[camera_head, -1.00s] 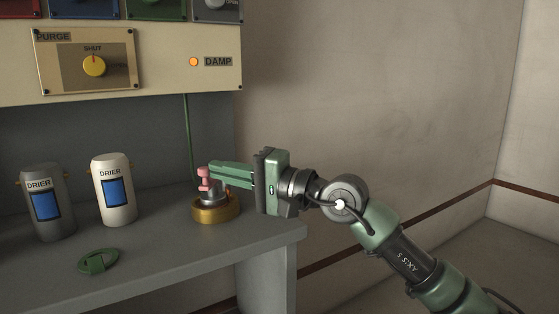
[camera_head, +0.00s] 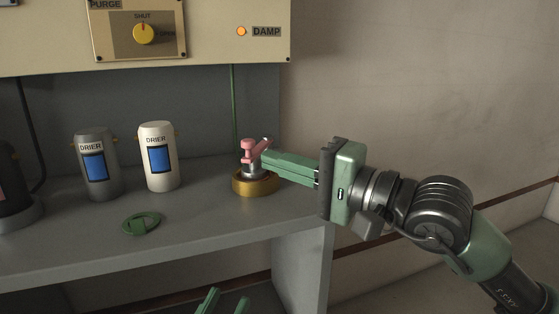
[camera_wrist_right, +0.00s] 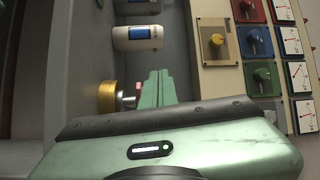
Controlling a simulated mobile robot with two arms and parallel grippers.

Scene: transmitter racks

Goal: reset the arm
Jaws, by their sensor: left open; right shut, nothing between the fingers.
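My right gripper (camera_head: 266,160) reaches in from the right above the shelf, its green fingers shut and empty. Its tips are beside the pink lever (camera_head: 249,147) on the brass-based fitting (camera_head: 256,184); I cannot tell if they touch. In the right wrist view, the shut fingers (camera_wrist_right: 157,84) point away from the camera. The brass base (camera_wrist_right: 107,97) lies left of them, and a bit of pink (camera_wrist_right: 138,88) shows close beside them. My left gripper (camera_head: 226,303) is open and empty at the bottom edge of the head view, only its fingertips showing.
A grey drier canister (camera_head: 96,138) and a white one (camera_head: 158,130) stand on the shelf (camera_head: 200,228). A green ring-like piece (camera_head: 142,223) lies in front of them. Above hangs a cream panel (camera_head: 210,55) with a yellow knob (camera_head: 144,34) and a lit DAMP lamp (camera_head: 241,31).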

